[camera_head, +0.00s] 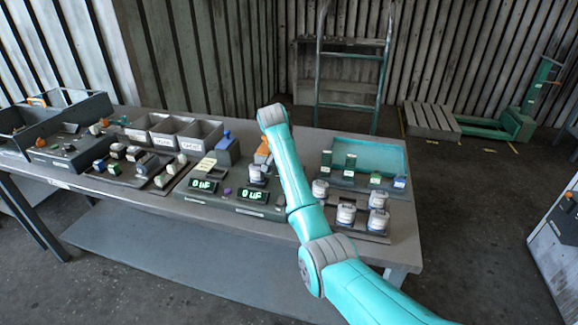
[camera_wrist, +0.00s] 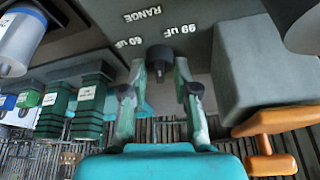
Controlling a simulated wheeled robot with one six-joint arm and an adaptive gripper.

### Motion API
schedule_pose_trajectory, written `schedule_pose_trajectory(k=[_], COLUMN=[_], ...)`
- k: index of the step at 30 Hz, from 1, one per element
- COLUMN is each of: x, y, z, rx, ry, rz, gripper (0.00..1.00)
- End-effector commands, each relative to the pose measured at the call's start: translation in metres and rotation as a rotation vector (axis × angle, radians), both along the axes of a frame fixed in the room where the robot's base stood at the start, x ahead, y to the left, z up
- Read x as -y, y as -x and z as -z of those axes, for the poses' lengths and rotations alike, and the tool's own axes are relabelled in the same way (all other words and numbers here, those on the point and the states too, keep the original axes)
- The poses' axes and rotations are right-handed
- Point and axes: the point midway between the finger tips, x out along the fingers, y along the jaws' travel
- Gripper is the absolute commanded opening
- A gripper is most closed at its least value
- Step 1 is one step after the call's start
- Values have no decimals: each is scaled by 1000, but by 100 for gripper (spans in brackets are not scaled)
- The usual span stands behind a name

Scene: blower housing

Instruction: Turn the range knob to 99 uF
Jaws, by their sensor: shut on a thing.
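The dark round range knob (camera_wrist: 161,60) shows in the wrist view on a grey panel (camera_wrist: 120,20). The upside-down labels "RANGE", "60 uF" and "99 uF" stand around it, with "99 uF" on the right and "60 uF" on the left. My gripper (camera_wrist: 161,68) has one finger on each side of the knob and is shut on it. Which label the knob points to I cannot tell. In the head view my teal arm reaches over the bench and the knob is hidden or too small to make out. Two green displays (camera_head: 203,185) (camera_head: 253,195) read "0 uF".
A grey block (camera_wrist: 255,70) and an orange-handled item (camera_wrist: 270,140) stand close to the right finger in the wrist view. Green blocks (camera_wrist: 90,105) and a white-and-blue cylinder (camera_wrist: 20,38) are at left. Grey bins (camera_head: 160,130) and white capped cans (camera_head: 346,214) crowd the bench.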

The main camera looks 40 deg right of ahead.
Motion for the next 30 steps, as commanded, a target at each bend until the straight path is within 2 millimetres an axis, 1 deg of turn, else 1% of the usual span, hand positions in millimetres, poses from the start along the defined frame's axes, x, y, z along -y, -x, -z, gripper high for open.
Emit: schedule_pose_trajectory(k=[9, 15, 22, 30], x=[-1, -1, -1, -1], y=[-2, -2, -2, -2], z=[0, 0, 1, 1], rx=[-2, -2, -2, -2], ry=[-1, -1, -1, -1], rz=[280, 416, 516, 558], gripper=[0, 0, 0, 0])
